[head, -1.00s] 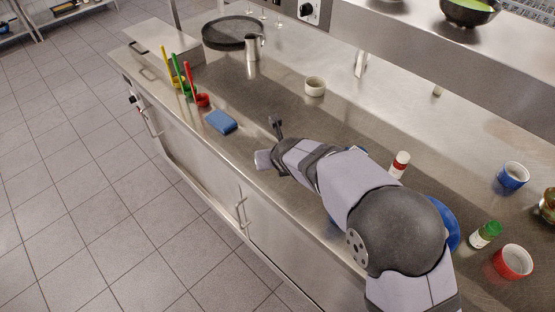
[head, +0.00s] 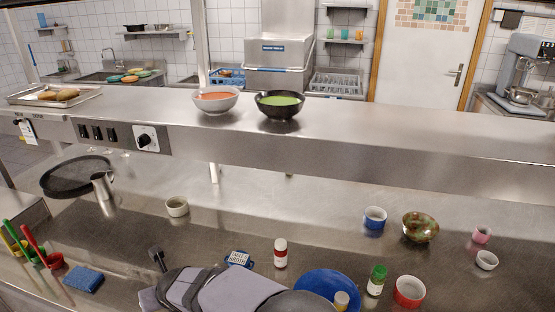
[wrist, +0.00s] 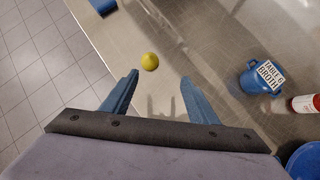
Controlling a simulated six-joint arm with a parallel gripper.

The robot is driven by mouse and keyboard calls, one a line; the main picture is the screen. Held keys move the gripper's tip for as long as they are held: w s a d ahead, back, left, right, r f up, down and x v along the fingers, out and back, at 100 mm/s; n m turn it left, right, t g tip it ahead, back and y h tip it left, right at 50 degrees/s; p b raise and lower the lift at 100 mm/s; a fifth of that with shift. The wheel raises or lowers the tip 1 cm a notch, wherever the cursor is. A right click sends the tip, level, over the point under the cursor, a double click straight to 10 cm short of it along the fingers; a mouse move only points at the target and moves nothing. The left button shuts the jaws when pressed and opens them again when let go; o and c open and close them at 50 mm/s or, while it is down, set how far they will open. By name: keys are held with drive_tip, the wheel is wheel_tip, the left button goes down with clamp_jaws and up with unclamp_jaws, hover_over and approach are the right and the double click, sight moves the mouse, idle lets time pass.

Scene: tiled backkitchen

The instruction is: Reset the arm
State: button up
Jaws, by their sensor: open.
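My gripper (wrist: 158,80) is open and empty in the wrist view, its two blue fingers spread apart above the steel counter. A small yellow ball-like thing (wrist: 150,61) lies on the counter beyond the fingertips, seen in the gap between them and not held. A blue labelled pot (head: 238,259) stands right of my gripper and shows in the wrist view (wrist: 255,80).
A blue sponge (head: 84,280) lies left of my gripper. A raised shelf (head: 350,140) spans behind. The counter behind my gripper is mostly clear.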

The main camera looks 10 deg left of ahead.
drive_tip(key=w+d+r+m+t, duration=0.1)
drive_tip(key=w+d+r+m, duration=0.1)
drive_tip(key=w+d+m, duration=1)
drive_tip(key=d+r+m+h+p, duration=0.25)
drive_tip(key=d+m, duration=0.75)
drive_tip(key=d, duration=0.5)
drive_tip(key=s+d+m+g+h+p, duration=0.1)
drive_tip(key=s+d+m, duration=0.25)
drive_tip(key=d, duration=0.25)
drive_tip(key=s+d+r+m+g+h+p, duration=0.1)
drive_tip(key=s+d+m, duration=0.1)
drive_tip(key=d+m, duration=0.35)
drive_tip(key=s+d+m+g+h+p, duration=0.1)
drive_tip(key=s+d+m, duration=0.2)
drive_tip(key=d, duration=0.3)
drive_tip(key=s+d+r+m+g+p, duration=0.2)
drive_tip(key=s+d+m+p, duration=0.1)
drive_tip(key=s+d+m, duration=0.75)
drive_tip(key=shift+m+h, duration=0.25)
drive_tip(key=shift+h, duration=0.1)
drive_tip(key=f+b, duration=0.2)
drive_tip(key=s+a+f+b, duration=0.1)
drive_tip(key=f+b, duration=0.2)
drive_tip(key=shift+s+a+f+b, duration=0.15)
drive_tip(key=shift+s+f+b, duration=0.15)
drive_tip(key=shift+s, duration=0.05)
